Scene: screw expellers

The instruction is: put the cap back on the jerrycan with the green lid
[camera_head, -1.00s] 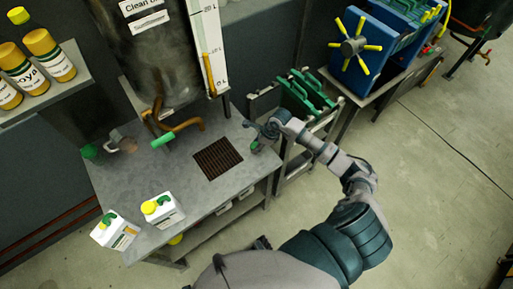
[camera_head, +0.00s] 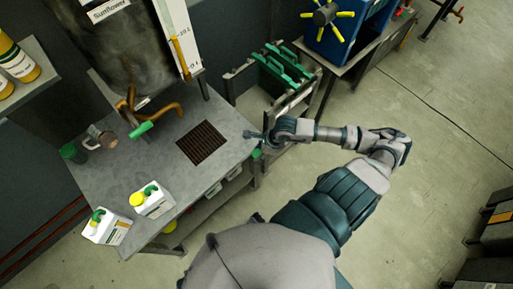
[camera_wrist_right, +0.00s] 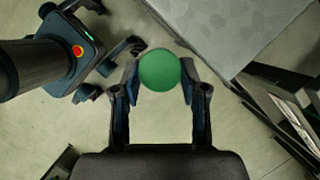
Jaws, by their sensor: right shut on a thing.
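My right gripper (camera_wrist_right: 160,88) is shut on a round green cap (camera_wrist_right: 159,70), held between its fingertips. In the head view the right gripper (camera_head: 258,139) is at the bench's right edge, with the cap (camera_head: 256,153) just below it. Two white jerrycans stand at the bench's front left. The left jerrycan (camera_head: 112,231) has a green handle, and no wide cap shows on its top. The right jerrycan (camera_head: 155,203) has a yellow cap (camera_head: 137,199) and a green handle. My left gripper is not in view.
The grey bench (camera_head: 195,180) has a dark grate (camera_head: 202,143) between the gripper and the jerrycans. A tank with a green-handled tap (camera_head: 141,130) stands behind. A dark green container (camera_head: 73,153) and a cup-like thing (camera_head: 104,137) sit at the back left.

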